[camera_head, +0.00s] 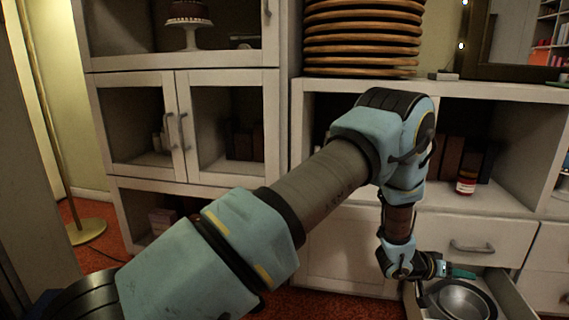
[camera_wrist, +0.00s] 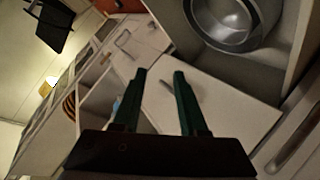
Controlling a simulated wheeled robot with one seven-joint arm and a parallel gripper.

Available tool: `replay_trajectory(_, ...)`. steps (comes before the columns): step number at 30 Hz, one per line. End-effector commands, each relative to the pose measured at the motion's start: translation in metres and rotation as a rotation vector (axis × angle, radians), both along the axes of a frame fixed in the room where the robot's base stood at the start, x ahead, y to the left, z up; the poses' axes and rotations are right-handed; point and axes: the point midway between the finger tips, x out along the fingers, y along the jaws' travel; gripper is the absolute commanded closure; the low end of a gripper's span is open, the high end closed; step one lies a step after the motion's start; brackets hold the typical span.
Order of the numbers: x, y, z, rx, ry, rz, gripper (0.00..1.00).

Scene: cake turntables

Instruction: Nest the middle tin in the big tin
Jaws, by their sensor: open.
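Round metal tins (camera_head: 462,303) lie in an open drawer at the lower right of the head view. Concentric rims show there, but I cannot tell which tin is which size or how they sit in each other. In the wrist view the metal tin (camera_wrist: 228,42) is at the top right, partly cut off by the frame edge. My gripper (camera_wrist: 158,75) has two dark green fingers spread apart with nothing between them. In the head view my gripper (camera_head: 462,272) is at the drawer's far side, close above the tins. No contact with them is visible.
The open drawer (camera_head: 512,296) has raised walls around the tins. A drawer front with a handle (camera_head: 472,247) is above it. A red-labelled jar (camera_head: 466,183) stands on the shelf, and stacked wooden discs (camera_head: 362,40) stand on the cabinet top.

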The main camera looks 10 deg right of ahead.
Motion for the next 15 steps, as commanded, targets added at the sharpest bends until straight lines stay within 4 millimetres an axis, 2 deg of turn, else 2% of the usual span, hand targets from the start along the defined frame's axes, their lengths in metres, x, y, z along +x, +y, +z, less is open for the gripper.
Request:
replay_trajectory(10,0.044,0.025,0.021,0.056,-0.049,0.088,0.58)
replay_trajectory(15,0.077,0.050,0.037,0.108,-0.083,0.158,0.58)
